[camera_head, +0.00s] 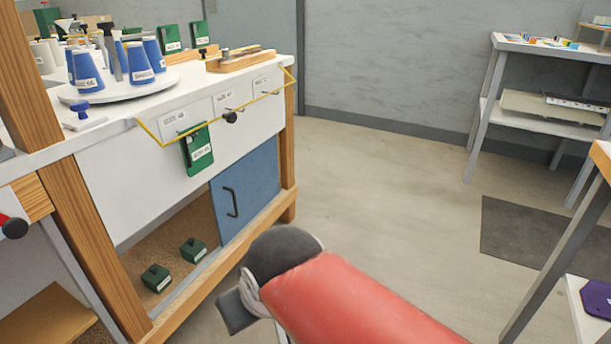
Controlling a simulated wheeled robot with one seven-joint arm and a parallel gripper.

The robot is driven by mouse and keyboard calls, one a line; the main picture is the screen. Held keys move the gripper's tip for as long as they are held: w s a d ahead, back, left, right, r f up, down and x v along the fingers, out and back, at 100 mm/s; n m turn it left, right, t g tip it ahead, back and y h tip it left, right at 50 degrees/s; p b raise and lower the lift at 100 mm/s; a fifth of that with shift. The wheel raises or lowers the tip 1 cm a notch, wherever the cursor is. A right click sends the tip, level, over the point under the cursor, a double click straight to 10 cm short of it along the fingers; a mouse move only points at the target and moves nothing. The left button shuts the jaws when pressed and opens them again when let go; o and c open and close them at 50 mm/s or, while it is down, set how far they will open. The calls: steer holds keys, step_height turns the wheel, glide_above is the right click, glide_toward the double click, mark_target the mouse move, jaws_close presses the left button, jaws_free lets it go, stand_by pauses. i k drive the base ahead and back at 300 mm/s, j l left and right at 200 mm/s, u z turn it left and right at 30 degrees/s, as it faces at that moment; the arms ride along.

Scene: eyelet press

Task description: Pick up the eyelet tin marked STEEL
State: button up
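Two small green tins with dark knobs stand on the lower shelf of the bench, a nearer one (157,278) and a farther one (194,250). Each has a pale label too small to read. A flat green piece with a white label (197,150) hangs at the drawer fronts, and two more green labelled pieces (171,40) (200,33) stand at the back of the bench top. I cannot make out STEEL on any of them. My red arm reaches in from the bottom, right of the shelf.
The bench top (118,118) holds a round turntable (118,89) with blue cones and a wooden block (240,61). A yellow outline (220,110) crosses the drawers. A blue door (246,190) covers the shelf's right part; its left is open. Floor (390,190) lies clear beyond my arm.

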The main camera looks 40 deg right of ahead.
mark_target(195, 258)
steer(key=l+z, duration=0.1)
steer(key=z, duration=0.55)
steer(key=j+u, duration=0.1)
steer(key=u, duration=0.65)
steer(key=i+j+z, duration=0.2)
steer(key=j, duration=0.15)
steer(key=i+j+z, duration=0.15)
steer(key=j, duration=0.2)
steer(key=i+j+z, duration=0.2)
steer(key=j, duration=0.2)
steer(key=i+j+z, duration=0.1)
steer(key=z, duration=0.9)
steer(key=j, duration=0.45)
steer(key=i, duration=0.05)
